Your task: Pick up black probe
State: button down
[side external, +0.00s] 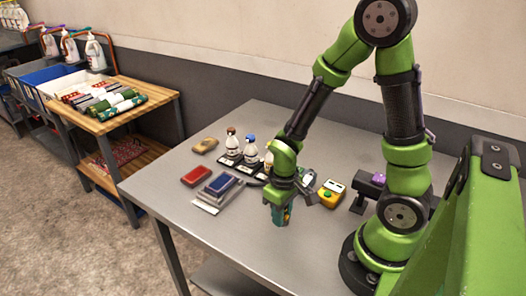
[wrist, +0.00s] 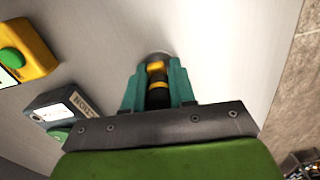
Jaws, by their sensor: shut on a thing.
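The black probe (wrist: 158,92), with yellow bands and a pale rounded tip, sits between the teal fingers of my gripper (wrist: 158,88) in the wrist view. My gripper is shut on it. In the side external view my gripper (side external: 279,215) points down over the right part of the grey metal table (side external: 235,237). There the fingers mostly hide the probe, and I cannot tell whether its tip touches the table.
A yellow device (side external: 330,193) with a green button stands right of my gripper. A dark labelled box (wrist: 62,108) lies close by. Several bottles (side external: 232,145), a red case (side external: 196,176) and a blue-topped stack (side external: 220,186) are to the left. The table's front is clear.

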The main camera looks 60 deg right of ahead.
notch_tip(320, 180, up, 9)
jog(key=shift+r, duration=0.1)
send_near(221, 181)
jog(key=shift+s, duration=0.2)
jog(key=shift+w+a+f, duration=0.1)
jog(key=shift+w+f, duration=0.05)
jog(key=shift+f, duration=2.55)
jog(key=shift+f, duration=0.6)
notch_tip(221, 181, up, 7)
dwell(1.0)
dwell(0.6)
